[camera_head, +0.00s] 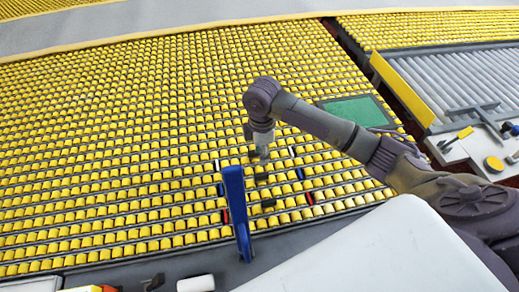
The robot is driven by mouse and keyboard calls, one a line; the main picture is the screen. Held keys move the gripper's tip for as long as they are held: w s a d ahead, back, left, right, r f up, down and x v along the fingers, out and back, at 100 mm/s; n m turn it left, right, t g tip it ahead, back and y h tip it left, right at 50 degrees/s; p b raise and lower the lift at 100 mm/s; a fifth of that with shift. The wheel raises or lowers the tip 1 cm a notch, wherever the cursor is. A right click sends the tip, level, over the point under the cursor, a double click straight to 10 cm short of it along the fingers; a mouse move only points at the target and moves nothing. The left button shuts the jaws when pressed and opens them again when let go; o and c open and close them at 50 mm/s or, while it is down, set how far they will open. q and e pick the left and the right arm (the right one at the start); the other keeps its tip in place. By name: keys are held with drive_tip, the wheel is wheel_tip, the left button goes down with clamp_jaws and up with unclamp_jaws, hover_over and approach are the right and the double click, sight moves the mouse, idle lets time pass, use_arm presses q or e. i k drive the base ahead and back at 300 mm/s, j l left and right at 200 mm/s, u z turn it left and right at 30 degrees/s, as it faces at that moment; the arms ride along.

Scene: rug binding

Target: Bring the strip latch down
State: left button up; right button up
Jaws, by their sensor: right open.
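A blue bar (236,208) stands upright at the near edge of the yellow roller bed, in the lower middle of the head view. It may be the strip latch; no other part is clearly a latch. My right gripper (262,178) points down just to the right of the bar's upper end, over the rollers. It is open, with nothing seen between its fingers, and looks apart from the bar. Its fingertips are small and blurred. My left gripper is not in view.
The yellow roller bed (120,130) fills most of the view. A green mat (357,110) lies behind my right arm. Grey rollers and a work surface (463,150) with small items are at the right. A white cylinder (196,284) lies at the bottom edge.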

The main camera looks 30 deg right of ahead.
sight(232, 175)
drive_tip(key=k, duration=1.5)
